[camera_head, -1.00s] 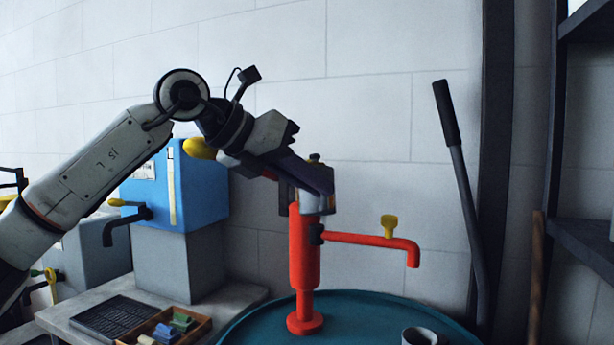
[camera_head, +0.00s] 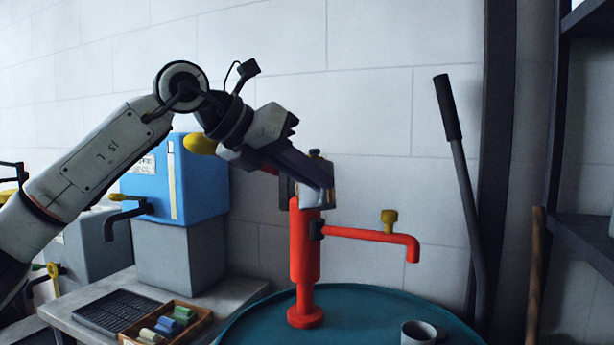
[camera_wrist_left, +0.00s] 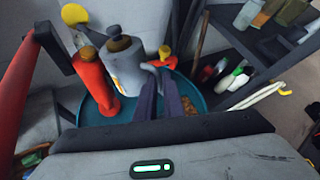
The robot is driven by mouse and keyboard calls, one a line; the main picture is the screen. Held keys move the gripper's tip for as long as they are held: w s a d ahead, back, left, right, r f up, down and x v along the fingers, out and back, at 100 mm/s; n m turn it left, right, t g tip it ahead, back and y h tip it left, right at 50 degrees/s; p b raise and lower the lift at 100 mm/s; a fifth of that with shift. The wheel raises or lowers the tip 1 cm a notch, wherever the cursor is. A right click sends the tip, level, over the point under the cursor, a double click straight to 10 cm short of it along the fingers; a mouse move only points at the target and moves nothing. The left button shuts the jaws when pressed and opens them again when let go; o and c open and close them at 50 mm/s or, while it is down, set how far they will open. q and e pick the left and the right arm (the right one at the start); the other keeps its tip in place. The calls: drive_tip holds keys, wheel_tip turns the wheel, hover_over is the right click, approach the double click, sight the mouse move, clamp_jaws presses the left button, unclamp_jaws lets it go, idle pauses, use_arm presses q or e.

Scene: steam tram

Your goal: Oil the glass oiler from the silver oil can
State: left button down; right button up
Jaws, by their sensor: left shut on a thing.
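My left gripper (camera_head: 322,178) is shut on a silver-grey can with a dark cap, which I take to be the silver oil can (camera_head: 311,199). In the head view the fingers hide much of the can, which is in front of the top of the red pump. The left wrist view shows the can (camera_wrist_left: 128,72) with its brown cap, upright in that picture, just left of my fingers (camera_wrist_left: 160,92). I cannot make out the glass oiler in either view. My right gripper is not in view.
The red pump (camera_head: 304,262) stands on a teal drum (camera_head: 365,310), its spout with a yellow tap reaching right. A grey cup (camera_head: 419,333) is on the drum. A blue tank (camera_head: 185,185) and an open tray (camera_head: 205,317) are left. A dark lever (camera_head: 463,180) and shelves are right.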

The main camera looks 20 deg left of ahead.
use_arm(q)
drive_tip(key=shift+r, duration=0.15)
drive_tip(key=r+p, duration=0.1)
drive_tip(key=p, duration=0.2)
drive_tip(key=shift+r+g, duration=0.25)
drive_tip(key=shift+g, duration=0.05)
idle(0.4)
drive_tip(key=shift+r, duration=0.1)
idle(0.4)
drive_tip(key=shift+w+a+r+n+g+h+p, duration=0.1)
drive_tip(key=shift+r+n+g+h+p, duration=0.4)
drive_tip(key=shift+p, duration=1.25)
drive_tip(key=shift+r, duration=0.3)
drive_tip(key=shift+w+r+p, duration=0.1)
drive_tip(key=shift+r+p, duration=0.3)
drive_tip(key=shift+p, duration=0.65)
